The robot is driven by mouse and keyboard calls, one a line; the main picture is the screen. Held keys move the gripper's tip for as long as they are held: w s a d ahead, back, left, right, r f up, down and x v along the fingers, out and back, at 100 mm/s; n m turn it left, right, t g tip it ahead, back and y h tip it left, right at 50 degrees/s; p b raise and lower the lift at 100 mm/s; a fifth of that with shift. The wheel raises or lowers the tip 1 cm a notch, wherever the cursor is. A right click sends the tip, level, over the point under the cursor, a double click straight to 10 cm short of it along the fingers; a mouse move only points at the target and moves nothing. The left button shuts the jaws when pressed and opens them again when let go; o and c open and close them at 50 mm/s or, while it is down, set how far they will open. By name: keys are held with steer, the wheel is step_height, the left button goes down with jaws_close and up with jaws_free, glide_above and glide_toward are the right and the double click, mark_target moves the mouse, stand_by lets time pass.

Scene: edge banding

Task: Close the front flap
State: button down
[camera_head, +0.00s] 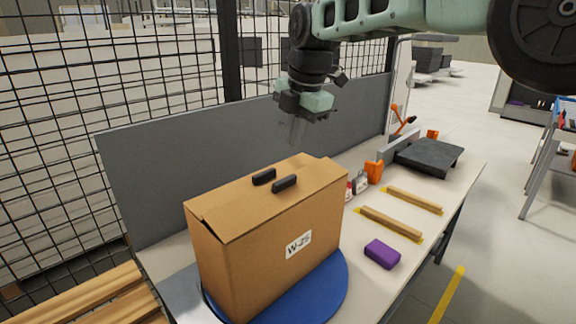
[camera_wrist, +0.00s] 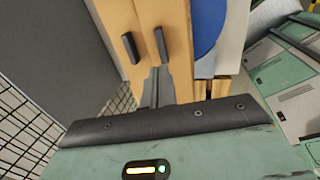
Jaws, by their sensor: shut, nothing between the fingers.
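A brown cardboard box (camera_head: 265,262) labelled W-25 stands on a blue round turntable (camera_head: 338,290). Its top flaps (camera_head: 290,205) look nearly flat, with a dark gap beneath them at the left end. Two black handles, one farther back (camera_head: 264,177) and one nearer the front (camera_head: 285,184), sit on the top; both also show in the wrist view (camera_wrist: 131,48) (camera_wrist: 160,44). My gripper (camera_head: 296,138) points down above the far side of the box, apart from it. Its fingers (camera_wrist: 158,84) are together and empty. How far the front flap stands up is hard to tell.
A grey panel (camera_head: 150,185) and a wire fence stand behind the table. A purple block (camera_head: 382,254), two wooden strips (camera_head: 392,222) (camera_head: 414,200), small bottles, an orange item (camera_head: 374,171) and a dark grey machine (camera_head: 430,156) lie to the right. Space above the box front is clear.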

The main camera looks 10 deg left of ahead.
mark_target(285, 178)
steer(key=p+x, duration=0.3)
steer(key=x, duration=0.5)
steer(key=shift+w+f, duration=0.1)
steer(key=shift+f, duration=0.25)
steer(key=shift+a, duration=0.15)
steer(key=shift+w+a+f, duration=0.5)
steer(key=shift+a+f, duration=0.1)
steer(key=shift+f, duration=0.05)
